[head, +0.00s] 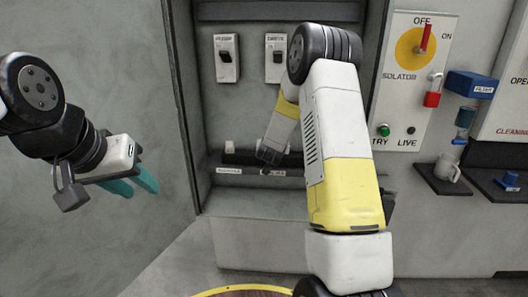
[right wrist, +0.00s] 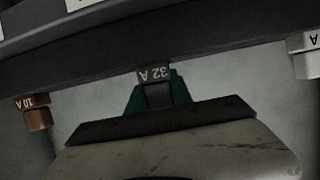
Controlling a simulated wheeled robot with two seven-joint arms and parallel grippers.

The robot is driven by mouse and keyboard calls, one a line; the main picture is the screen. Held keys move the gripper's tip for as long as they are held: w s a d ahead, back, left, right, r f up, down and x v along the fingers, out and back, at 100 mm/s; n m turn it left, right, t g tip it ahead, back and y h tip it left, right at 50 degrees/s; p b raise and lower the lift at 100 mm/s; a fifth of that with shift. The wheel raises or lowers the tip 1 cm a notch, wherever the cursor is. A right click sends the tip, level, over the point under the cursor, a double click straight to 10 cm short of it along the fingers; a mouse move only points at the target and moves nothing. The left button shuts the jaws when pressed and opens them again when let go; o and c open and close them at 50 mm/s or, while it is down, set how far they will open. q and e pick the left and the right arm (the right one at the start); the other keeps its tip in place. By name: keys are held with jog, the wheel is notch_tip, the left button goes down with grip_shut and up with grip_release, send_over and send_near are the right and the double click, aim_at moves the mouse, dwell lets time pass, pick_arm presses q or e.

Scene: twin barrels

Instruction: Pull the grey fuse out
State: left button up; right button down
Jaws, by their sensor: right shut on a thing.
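The grey fuse (right wrist: 155,73), marked 32 A upside down, sits between the teal fingertips of my right gripper (right wrist: 158,92) in the right wrist view. The gripper is shut on it. The fuse's upper end meets the edge of a dark bar (right wrist: 220,45); I cannot tell how deep it sits. In the head view my right gripper (head: 269,155) is small and dark at the fuse shelf (head: 240,158), with the fuse hidden. My left gripper (head: 136,187) hangs at the left, clear of everything, its teal fingers apart and empty.
A brown 10 A fuse (right wrist: 37,112) and a pale fuse (right wrist: 307,55) flank the held one. Two switches (head: 226,58) are above the shelf. At right are an isolator panel (head: 410,80), a red padlock (head: 433,92) and a mug (head: 447,168).

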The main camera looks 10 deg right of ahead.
jog(key=shift+r, duration=0.75)
notch_tip(320, 180, up, 9)
dwell(1.6)
jog(key=shift+f, duration=0.1)
